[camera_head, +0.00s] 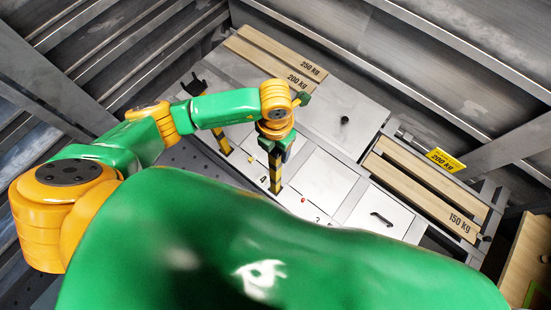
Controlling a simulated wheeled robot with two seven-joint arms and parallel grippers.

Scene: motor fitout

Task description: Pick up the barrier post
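A barrier post (276,176) with black and yellow stripes stands upright near the middle of the grey work surface (325,178). My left gripper (272,150) points down at its upper end, and the gripper's dark fingers overlap the post's top. I cannot tell whether they are closed on it. A second striped post (223,143) stands further left, with a dark bracket-like piece (194,84) above it, partly hidden by my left forearm. My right gripper is not in view.
Wooden boards marked 250 kg (290,50) and 200 kg (268,62) lie at the back. More boards, one marked 150 kg (440,212), lie at the right by a yellow 200 kg sign (446,160). A black handle (381,219) and a black knob (345,120) stick up from the surface.

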